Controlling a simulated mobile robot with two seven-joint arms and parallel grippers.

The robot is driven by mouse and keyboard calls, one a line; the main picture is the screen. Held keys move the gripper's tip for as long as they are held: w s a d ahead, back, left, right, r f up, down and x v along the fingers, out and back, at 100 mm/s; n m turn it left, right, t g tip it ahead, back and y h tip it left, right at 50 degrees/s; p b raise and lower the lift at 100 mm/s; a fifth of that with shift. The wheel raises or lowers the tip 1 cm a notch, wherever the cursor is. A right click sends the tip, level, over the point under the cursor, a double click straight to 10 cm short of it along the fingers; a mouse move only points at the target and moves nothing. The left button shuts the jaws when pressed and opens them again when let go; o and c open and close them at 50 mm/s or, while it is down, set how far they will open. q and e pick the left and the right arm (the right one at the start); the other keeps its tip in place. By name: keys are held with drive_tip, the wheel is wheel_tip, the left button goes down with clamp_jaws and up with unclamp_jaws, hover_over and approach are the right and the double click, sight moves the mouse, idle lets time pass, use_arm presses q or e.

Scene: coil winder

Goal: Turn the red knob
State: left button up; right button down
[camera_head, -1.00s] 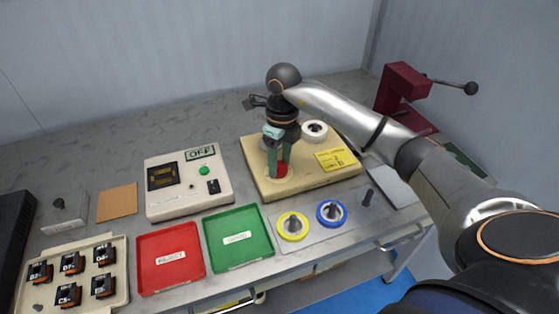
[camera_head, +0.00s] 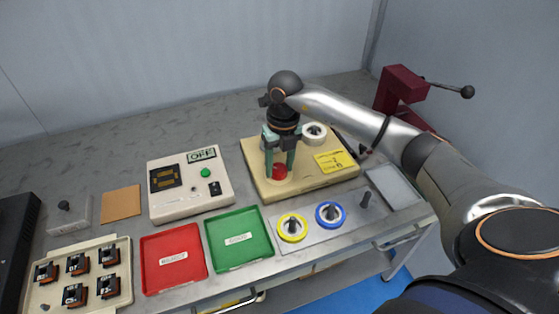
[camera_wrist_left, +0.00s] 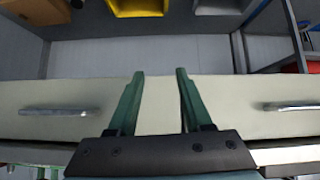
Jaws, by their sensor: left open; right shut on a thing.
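The red knob (camera_head: 279,172) sits on the front left part of the cream winder base (camera_head: 322,182) in the head view. My right gripper (camera_head: 280,170) points down over it, with its green fingers on either side of the knob, shut on it. My left gripper (camera_wrist_left: 160,88) shows only in the left wrist view. It is open and empty, with a cream drawer front with metal handles behind its fingers.
A yellow spool (camera_head: 293,228) and a blue spool (camera_head: 331,214) stand in front of the base. Left are a green tray (camera_head: 262,250), a red tray (camera_head: 200,270) and a tester reading OFF (camera_head: 227,192). A dark red press (camera_head: 398,90) stands right.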

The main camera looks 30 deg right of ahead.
drive_tip(key=m+p, duration=0.1)
drive_tip(key=m, duration=0.3)
drive_tip(key=shift+r+m, duration=0.15)
drive_tip(key=shift+m, duration=0.15)
drive_tip(key=m+p, duration=0.2)
drive_tip(key=m, duration=0.2)
drive_tip(key=shift+a+m+t, duration=0.1)
drive_tip(key=shift+m+t, duration=0.2)
drive_tip(key=m+p, duration=0.1)
drive_tip(key=m, duration=0.3)
drive_tip(key=shift+m+p, duration=0.3)
drive_tip(key=shift+p, duration=0.05)
drive_tip(key=shift+w+m+h+p, duration=0.1)
drive_tip(key=shift+m+h+p, duration=0.45)
drive_tip(key=shift+m, duration=1.55)
drive_tip(key=shift+c, duration=1.4)
unclamp_jaws()
